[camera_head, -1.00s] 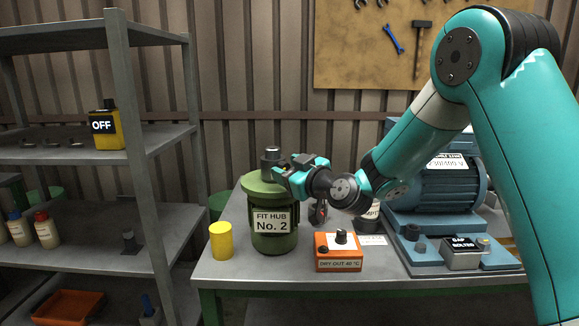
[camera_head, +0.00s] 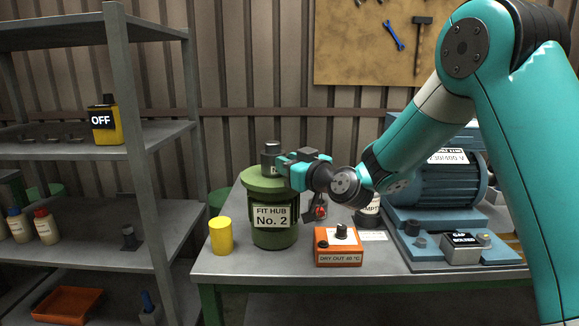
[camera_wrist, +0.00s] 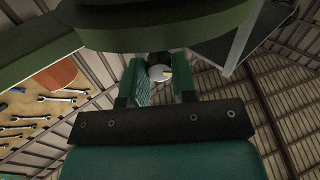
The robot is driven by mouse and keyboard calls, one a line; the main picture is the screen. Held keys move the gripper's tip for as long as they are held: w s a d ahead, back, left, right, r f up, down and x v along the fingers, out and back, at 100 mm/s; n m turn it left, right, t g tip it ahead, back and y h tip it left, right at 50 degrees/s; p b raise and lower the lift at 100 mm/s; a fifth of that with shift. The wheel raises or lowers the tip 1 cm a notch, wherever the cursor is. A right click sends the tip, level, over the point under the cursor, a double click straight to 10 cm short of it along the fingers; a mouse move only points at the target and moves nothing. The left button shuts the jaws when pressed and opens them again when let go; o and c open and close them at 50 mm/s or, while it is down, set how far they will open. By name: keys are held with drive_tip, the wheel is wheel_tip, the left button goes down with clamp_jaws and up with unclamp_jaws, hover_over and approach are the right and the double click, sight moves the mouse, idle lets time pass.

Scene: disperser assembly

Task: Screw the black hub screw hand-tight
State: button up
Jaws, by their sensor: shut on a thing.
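The black hub screw (camera_head: 271,158) is a dark upright cylinder with a paler top. It stands on the lid of the green canister (camera_head: 254,187) labelled "FIT HUB No. 2". My gripper (camera_head: 281,163) reaches in from the right at the height of the screw, its teal fingers shut on it. In the wrist view my gripper (camera_wrist: 162,80) shows two green finger pads on either side of a small dark and pale round piece (camera_wrist: 159,72). The screw's lower end and thread are hidden.
A yellow cylinder (camera_head: 221,236) and an orange box (camera_head: 338,247) labelled "DRY OUT" stand on the grey table (camera_head: 225,265). A blue motor (camera_head: 440,185) fills the right side. A shelf unit (camera_head: 125,130) stands at the left.

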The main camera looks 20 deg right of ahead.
drive_tip(key=m, duration=0.5)
drive_tip(key=shift+m, duration=0.3)
drive_tip(key=m, duration=0.5)
drive_tip(key=shift+p, duration=0.3)
drive_tip(key=m+p, duration=0.2)
drive_tip(key=m, duration=0.3)
drive_tip(key=shift+r+m, duration=0.1)
drive_tip(key=shift+m, duration=0.3)
drive_tip(key=m+p, duration=0.2)
drive_tip(key=m, duration=0.2)
drive_tip(key=shift+m+p, duration=0.3)
drive_tip(key=shift+p, duration=0.05)
drive_tip(key=shift+f, duration=0.2)
drive_tip(key=o, duration=0.9)
drive_tip(key=shift+o, duration=0.2)
drive_tip(key=shift+d, duration=0.1)
